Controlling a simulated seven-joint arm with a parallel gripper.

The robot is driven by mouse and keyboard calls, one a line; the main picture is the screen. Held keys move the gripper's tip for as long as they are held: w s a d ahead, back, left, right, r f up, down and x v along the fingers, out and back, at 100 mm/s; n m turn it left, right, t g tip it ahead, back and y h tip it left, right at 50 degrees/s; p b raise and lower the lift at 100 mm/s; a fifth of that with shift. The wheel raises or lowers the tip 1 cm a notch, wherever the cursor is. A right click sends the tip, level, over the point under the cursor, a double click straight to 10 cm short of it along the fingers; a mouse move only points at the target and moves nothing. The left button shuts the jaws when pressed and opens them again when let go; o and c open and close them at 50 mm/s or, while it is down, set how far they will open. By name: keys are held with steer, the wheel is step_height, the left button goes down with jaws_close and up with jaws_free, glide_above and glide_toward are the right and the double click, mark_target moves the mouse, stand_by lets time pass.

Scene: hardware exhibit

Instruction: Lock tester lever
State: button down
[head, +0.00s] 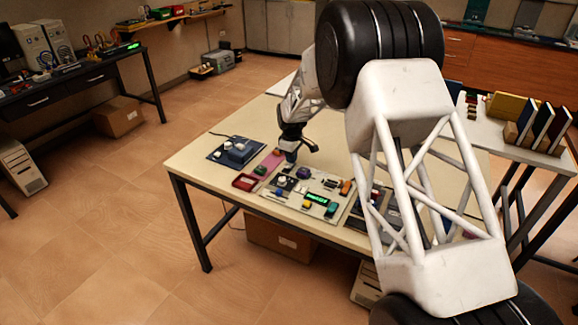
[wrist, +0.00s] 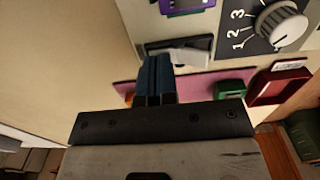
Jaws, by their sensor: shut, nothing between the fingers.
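The tester panel (head: 310,205) is a cream board with several controls on the table. In the wrist view, a pale grey lever (wrist: 192,57) sits on a black mount at the panel's edge, just right of my fingertips. I take it for the tester lever; whether it is locked cannot be told. My gripper (wrist: 157,62) is shut and empty, its dark blue fingers together. The fingertips overlap the lever's left end in the picture; contact cannot be told. In the head view my gripper (head: 290,157) is over the panel's far left corner, hiding the lever.
A numbered rotary knob (wrist: 283,24) and a purple-framed part (wrist: 188,5) are on the panel near the lever. A pink strip (head: 271,162), a red tray (head: 245,182) and a blue device (head: 236,151) lie to the left. The table's front left is clear.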

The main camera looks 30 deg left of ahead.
steer(key=shift+r, duration=0.1)
steer(key=shift+r, duration=3.4)
